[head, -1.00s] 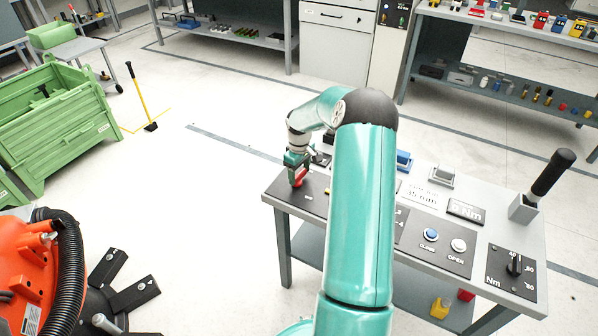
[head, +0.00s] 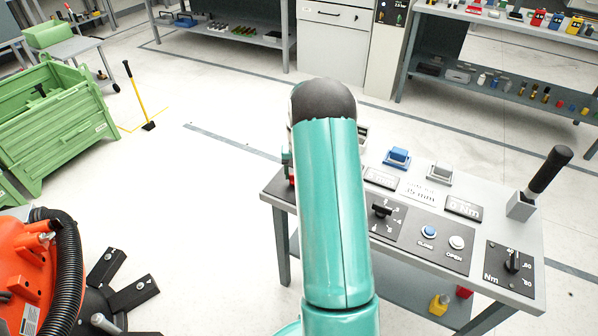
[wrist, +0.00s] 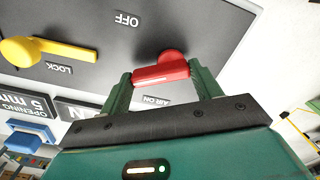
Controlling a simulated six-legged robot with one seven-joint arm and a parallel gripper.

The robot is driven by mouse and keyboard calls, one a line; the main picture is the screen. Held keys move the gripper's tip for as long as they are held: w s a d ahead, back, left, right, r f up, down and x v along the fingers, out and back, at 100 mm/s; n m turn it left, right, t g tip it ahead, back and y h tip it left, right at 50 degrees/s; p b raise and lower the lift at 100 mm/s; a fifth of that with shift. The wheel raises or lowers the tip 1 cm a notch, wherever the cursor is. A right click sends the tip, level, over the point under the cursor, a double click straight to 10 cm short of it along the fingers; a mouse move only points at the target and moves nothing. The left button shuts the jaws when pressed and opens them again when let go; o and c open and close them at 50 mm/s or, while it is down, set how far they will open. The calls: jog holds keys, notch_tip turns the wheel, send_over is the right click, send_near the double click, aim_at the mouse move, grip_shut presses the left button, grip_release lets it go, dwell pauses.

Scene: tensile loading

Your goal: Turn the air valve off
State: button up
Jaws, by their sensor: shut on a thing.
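The air valve's red handle (wrist: 160,74) is on a dark panel (wrist: 220,40) in the wrist view, between an OFF label and an AIR ON label, both upside down in this view. My gripper (wrist: 160,80) is shut on the red handle, one finger at each end of it. In the head view my own arm hides most of the gripper and the valve. Only a sliver of red (head: 291,180) and an edge of the gripper show at the table's left end.
A yellow lever (wrist: 45,48) marked LOCK sits beside the valve on the panel. The table (head: 500,290) also carries a black knob (head: 382,210), a blue button (head: 428,231), a white button (head: 456,242) and a black-handled lever (head: 548,180).

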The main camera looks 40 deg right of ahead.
jog(key=m, duration=0.5)
jog(key=shift+s+a+m, duration=0.2)
jog(key=shift+a+m, duration=0.1)
jog(key=shift+m, duration=0.1)
dwell(0.4)
jog(key=o, duration=1)
notch_tip(320, 180, up, 14)
jog(key=shift+f, duration=0.1)
